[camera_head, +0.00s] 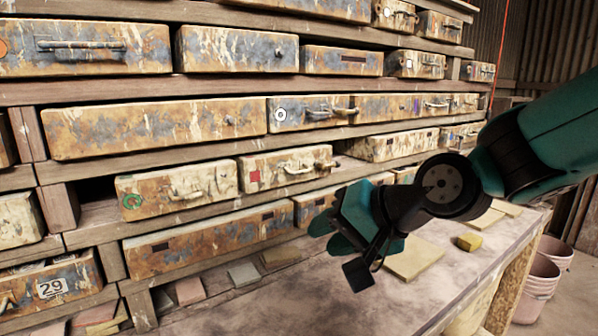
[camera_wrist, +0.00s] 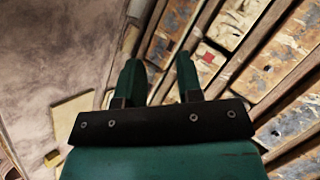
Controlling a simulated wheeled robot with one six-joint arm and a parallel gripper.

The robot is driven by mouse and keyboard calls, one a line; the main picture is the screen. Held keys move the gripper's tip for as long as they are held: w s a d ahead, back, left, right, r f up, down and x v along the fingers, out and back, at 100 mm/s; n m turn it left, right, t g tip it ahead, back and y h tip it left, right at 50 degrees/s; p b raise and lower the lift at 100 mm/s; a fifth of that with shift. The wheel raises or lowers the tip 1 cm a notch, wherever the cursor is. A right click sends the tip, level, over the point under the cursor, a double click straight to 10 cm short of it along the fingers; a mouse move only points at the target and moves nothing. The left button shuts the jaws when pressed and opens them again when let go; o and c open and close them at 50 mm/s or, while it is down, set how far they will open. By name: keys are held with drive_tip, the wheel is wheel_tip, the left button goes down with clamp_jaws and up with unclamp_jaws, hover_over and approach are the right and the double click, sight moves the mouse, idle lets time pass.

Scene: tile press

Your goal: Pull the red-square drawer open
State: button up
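The red-square drawer (camera_head: 276,178) is a worn, rust-and-cream front in the middle row, with a small red square at its left and a light bar handle (camera_head: 298,168). It also shows in the wrist view (camera_wrist: 222,68), right of the fingers, with its red mark visible; its handle is hard to make out there. My gripper (camera_head: 328,232) is in front of the cabinet, below and right of this drawer's handle, apart from it. In the wrist view my gripper (camera_wrist: 158,65) has its two teal fingers spread with nothing between them.
A green-circle drawer (camera_head: 176,190) sits left of the red-square one. Other drawers fill the rows above and below. A worktop (camera_head: 310,300) below carries tiles and a yellow block (camera_head: 469,242). Pink buckets (camera_head: 540,285) stand at the right.

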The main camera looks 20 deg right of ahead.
drive_tip(key=w+d+r+m+t+h, duration=0.2)
drive_tip(key=w+d+r+m+t, duration=0.4)
drive_tip(key=d+m, duration=0.25)
drive_tip(key=p, duration=1.6)
approach(301, 173)
drive_tip(key=shift+m, duration=0.25)
drive_tip(key=x, duration=0.9)
drive_tip(key=shift+w+d+r, duration=0.1)
drive_tip(key=shift+d, duration=0.05)
drive_tip(key=shift+w+f, duration=0.25)
drive_tip(key=shift+w, duration=0.45)
clamp_jaws()
